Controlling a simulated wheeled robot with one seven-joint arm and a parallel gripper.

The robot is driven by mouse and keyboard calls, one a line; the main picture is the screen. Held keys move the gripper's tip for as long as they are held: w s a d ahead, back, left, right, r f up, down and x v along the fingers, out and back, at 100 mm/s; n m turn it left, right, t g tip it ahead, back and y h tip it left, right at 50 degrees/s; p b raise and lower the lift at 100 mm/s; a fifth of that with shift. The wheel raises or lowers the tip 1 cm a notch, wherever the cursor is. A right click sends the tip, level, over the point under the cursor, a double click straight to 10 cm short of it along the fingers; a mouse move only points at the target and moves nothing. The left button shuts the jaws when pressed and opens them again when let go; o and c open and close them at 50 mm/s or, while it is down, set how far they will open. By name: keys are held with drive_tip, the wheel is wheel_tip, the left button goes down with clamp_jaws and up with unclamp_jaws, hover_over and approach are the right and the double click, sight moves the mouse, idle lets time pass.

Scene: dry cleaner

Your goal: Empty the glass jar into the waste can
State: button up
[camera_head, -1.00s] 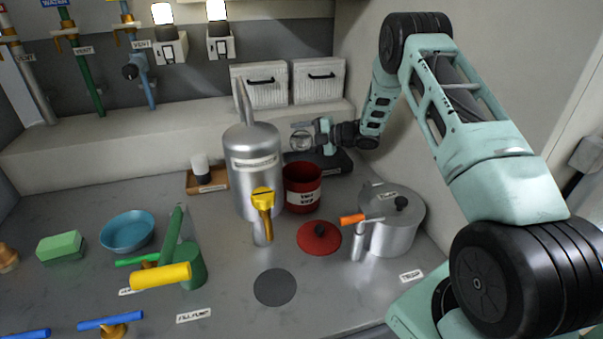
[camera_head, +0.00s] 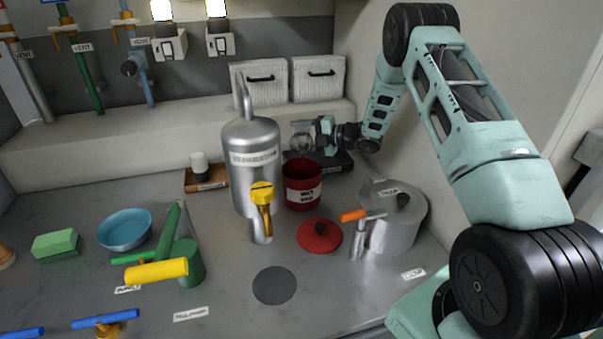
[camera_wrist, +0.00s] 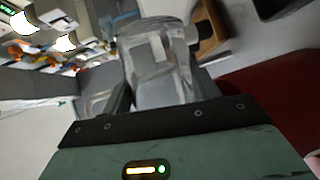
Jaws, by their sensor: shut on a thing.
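My gripper (camera_head: 312,139) is shut on the clear glass jar (camera_head: 299,141) and holds it in the air above and behind the red can. In the wrist view the jar (camera_wrist: 158,60) lies between the fingers and looks tilted. I cannot tell what is inside it. The red waste can (camera_head: 302,187) stands open on the counter, with a white label on its front. In the wrist view a dark red surface (camera_wrist: 270,95), likely the can, shows at the right. The round red lid (camera_head: 319,237) lies on the counter in front of the can.
A tall metal tank (camera_head: 250,165) with a yellow-handled tap (camera_head: 262,205) stands just left of the can. A metal pot (camera_head: 392,225) stands to its right. A dark flat device (camera_head: 335,162) lies behind. The green pump (camera_head: 188,262) and blue bowl (camera_head: 125,228) are at left.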

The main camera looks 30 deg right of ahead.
drive_tip(key=shift+f+n+b, duration=0.2)
drive_tip(key=shift+n+b, duration=0.2)
drive_tip(key=shift+b, duration=0.85)
drive_tip(key=shift+s+a+r+n+t+b, duration=0.15)
drive_tip(key=shift+r+n+t+b, duration=0.35)
drive_tip(key=shift+b, duration=1.15)
drive_tip(key=shift+s+f+n+b, duration=0.1)
drive_tip(key=shift+n+b, duration=0.3)
drive_tip(key=shift+b, duration=0.6)
